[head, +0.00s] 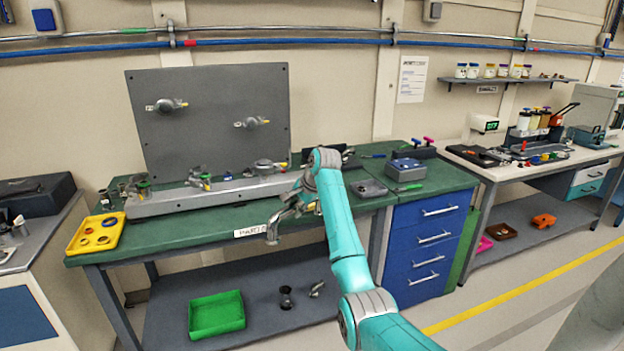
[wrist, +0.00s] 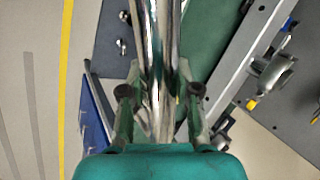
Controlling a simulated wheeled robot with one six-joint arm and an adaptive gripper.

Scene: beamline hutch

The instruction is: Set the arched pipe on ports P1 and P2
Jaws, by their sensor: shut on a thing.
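My gripper (head: 303,193) is in front of the green bench, and the wrist view shows its fingers (wrist: 160,92) shut on the shiny metal arched pipe (wrist: 158,45). In the head view a bent end of the pipe (head: 273,232) hangs down at the bench's front edge, clear of the fittings. The rest of its arch is partly hidden by my gripper. Several valve-like fittings (head: 200,178) stand along the grey rail. I cannot read which are P1 and P2.
The grey rail (head: 180,201) runs along the green bench (head: 190,229). A yellow tray (head: 76,244) with rings sits at its left end. A green bin (head: 216,314) and loose metal parts are on the lower shelf. Blue drawers (head: 430,238) stand right of my arm.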

